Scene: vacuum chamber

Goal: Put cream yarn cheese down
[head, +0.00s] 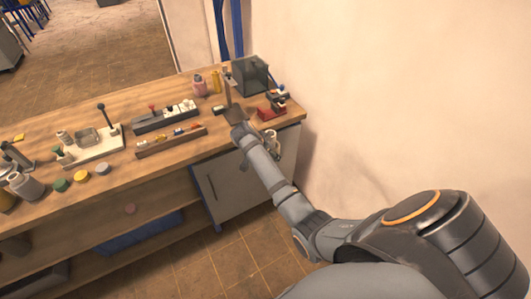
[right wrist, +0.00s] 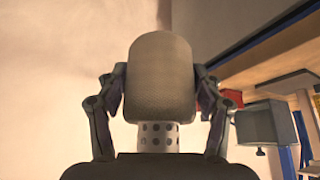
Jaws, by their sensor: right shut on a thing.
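The cream yarn cheese (right wrist: 160,70) fills the middle of the right wrist view. It is a rounded, finely textured cream-grey package on a pale perforated tube (right wrist: 158,137). My right gripper (right wrist: 160,95) is shut on it, with one finger on each side. In the head view my right arm reaches to the right front end of the wooden table (head: 70,105). A small pale shape (head: 272,143) shows beside the forearm at the table edge; I cannot tell whether it is the cheese or part of the gripper. My left gripper is not in view.
A red holder (head: 270,110) and a dark grey box (head: 250,75) stand at the table's right end. Two long racks (head: 165,117) (head: 170,142), a white board (head: 92,145) and several coloured lids lie further left. A plain wall is on the right.

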